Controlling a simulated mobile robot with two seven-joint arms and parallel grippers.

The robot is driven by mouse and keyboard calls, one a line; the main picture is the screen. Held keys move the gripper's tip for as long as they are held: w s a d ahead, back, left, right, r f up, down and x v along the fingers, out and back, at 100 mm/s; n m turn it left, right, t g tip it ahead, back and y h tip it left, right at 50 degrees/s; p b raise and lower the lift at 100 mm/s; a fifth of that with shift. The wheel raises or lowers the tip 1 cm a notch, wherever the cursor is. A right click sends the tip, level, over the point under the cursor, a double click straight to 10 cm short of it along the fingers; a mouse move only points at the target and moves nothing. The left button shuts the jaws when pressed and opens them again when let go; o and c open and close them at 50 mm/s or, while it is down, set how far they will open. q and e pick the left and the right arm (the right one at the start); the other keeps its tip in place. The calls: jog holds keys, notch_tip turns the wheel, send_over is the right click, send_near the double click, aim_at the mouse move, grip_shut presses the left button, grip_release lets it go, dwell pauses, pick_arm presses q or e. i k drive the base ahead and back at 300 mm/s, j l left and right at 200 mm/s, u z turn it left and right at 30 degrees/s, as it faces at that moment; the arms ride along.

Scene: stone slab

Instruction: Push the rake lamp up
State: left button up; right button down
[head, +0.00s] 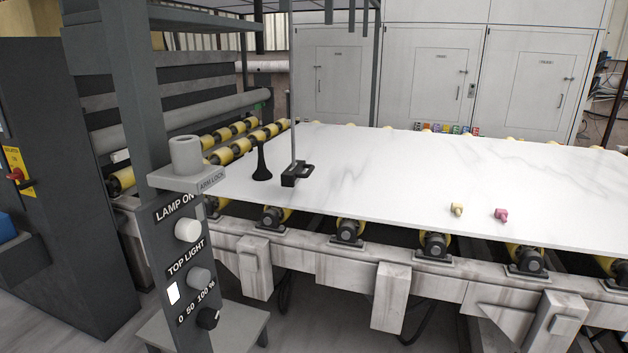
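A thin grey vertical rod (293,100) comes down over the near left part of the white stone slab (400,170). At its lower end is a black block with a handle (297,175), low at the slab; I cannot tell whether it touches. This may be the rake lamp, but no label on it confirms that. A black flared piece with a narrow neck (262,165) stands just left of it. Neither gripper is in view.
The post's panel has a pale LAMP ON knob (188,230), a grey TOP LIGHT knob (199,278) and a black dial (208,318). A yellow piece (457,209) and a pink piece (501,215) lie on the slab. Yellow rollers (349,231) support it.

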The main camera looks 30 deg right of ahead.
aim_at(290, 177)
jog(key=i+l, duration=0.2)
jog(key=l, duration=0.15)
jog(key=i+l, duration=0.15)
jog(key=l, duration=0.2)
jog(key=i+l, duration=0.2)
jog(key=l, duration=0.2)
jog(key=i+l, duration=0.2)
jog(key=l, duration=0.15)
jog(key=i+l, duration=0.2)
jog(key=l, duration=0.15)
jog(key=i+l, duration=0.15)
jog(key=l, duration=0.2)
jog(key=i+l, duration=0.2)
jog(key=l, duration=0.2)
